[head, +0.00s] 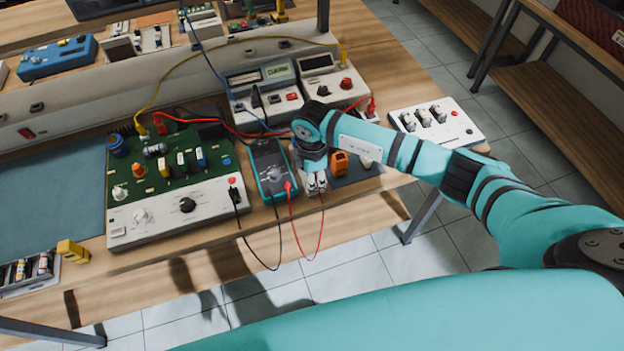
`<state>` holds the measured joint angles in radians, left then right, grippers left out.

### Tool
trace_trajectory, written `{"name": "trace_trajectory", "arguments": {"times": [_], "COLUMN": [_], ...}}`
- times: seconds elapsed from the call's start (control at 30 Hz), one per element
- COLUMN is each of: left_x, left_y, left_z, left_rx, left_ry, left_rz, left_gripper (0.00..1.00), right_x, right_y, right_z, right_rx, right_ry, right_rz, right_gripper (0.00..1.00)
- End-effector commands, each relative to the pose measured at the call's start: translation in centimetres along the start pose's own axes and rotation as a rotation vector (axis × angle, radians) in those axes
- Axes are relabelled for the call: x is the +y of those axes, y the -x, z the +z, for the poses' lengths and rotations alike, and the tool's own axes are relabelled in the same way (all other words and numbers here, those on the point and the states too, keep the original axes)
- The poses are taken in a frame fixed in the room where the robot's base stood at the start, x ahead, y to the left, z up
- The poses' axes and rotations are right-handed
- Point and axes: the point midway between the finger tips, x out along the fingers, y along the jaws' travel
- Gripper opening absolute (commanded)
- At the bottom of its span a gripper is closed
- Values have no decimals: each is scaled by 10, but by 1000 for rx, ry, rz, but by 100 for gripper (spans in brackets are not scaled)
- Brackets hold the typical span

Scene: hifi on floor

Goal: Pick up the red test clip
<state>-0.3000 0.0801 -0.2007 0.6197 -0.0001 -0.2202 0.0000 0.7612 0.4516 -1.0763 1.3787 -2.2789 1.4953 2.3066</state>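My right gripper (316,186) points down at the front of the bench, just right of the blue multimeter (270,170). A thin red lead (322,232) runs from the front of the multimeter, loops below the bench edge and rises to the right gripper's fingertips. The clip at that end is too small or hidden to make out, and I cannot tell whether the fingers are closed on it. Another red clip (160,127) shows on the green circuit board (170,165). My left gripper is out of view.
A black lead (250,245) hangs over the front edge.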

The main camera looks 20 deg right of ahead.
Motion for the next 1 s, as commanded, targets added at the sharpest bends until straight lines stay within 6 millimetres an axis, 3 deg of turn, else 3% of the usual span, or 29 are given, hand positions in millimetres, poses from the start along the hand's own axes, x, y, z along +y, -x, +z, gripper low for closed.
{"name": "trace_trajectory", "arguments": {"times": [0.17, 0.57, 0.8, 1.0], "left_x": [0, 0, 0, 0], "left_y": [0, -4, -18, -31], "left_z": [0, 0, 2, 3], "left_rx": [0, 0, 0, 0], "left_ry": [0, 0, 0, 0], "left_rz": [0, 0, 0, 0], "left_gripper": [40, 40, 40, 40], "right_x": [0, 1, 1, -24], "right_y": [0, 7, 36, 36], "right_z": [0, 0, 0, -43], "right_rx": [0, 1, 1, 3], "right_ry": [0, 0, 2, 7], "right_rz": [0, 2, 6, 1], "right_gripper": [0, 0, 0, 0]}}
